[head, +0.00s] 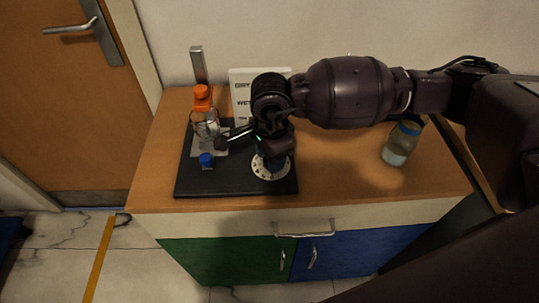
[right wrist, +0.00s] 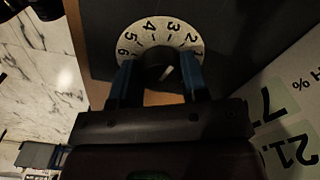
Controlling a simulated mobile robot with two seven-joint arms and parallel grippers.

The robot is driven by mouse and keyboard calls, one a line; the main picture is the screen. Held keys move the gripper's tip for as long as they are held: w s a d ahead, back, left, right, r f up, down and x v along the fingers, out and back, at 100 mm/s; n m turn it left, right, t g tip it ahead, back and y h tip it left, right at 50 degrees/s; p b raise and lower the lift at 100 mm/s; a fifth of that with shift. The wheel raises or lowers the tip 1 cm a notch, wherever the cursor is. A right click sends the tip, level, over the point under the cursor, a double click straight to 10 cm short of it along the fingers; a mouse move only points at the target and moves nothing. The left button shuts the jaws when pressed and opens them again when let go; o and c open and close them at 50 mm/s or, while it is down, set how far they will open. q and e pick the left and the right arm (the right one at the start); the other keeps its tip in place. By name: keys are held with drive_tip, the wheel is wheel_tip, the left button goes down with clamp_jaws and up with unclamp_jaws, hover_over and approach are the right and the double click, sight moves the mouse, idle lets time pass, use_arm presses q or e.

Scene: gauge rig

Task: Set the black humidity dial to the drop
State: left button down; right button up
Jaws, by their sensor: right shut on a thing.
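A round white dial plate with black numbers (head: 268,174) sits on the black base board (head: 232,186) on the cabinet top. In the right wrist view the plate (right wrist: 128,36) shows numbers 1 to 6 around a black knob (right wrist: 157,73). A pale mark on the knob slants up and right, roughly toward the 2. My right gripper (head: 272,163) comes down over the dial and hides part of it. Its blue fingers (right wrist: 157,82) are shut on the knob from both sides. I cannot make out a drop symbol. My left gripper is not in view.
Left of my right gripper stand a clear vessel (head: 205,124) with an orange clamp (head: 201,97) and a small blue knob (head: 206,160). A white printed card (head: 240,92) stands behind. A blue-lidded bottle (head: 398,146) is at the right. The front right cabinet top is clear.

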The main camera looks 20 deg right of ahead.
drive_tip(key=shift+n, duration=0.6)
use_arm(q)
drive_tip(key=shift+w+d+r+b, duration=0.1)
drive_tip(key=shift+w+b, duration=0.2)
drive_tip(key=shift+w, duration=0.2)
use_arm(e)
drive_tip(key=shift+r+n, duration=0.1)
drive_tip(key=shift+n, duration=0.4)
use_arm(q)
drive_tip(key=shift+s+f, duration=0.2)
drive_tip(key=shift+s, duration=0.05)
use_arm(e)
drive_tip(key=o, duration=0.6)
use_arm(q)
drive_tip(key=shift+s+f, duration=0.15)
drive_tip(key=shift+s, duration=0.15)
use_arm(e)
drive_tip(key=o, duration=0.3)
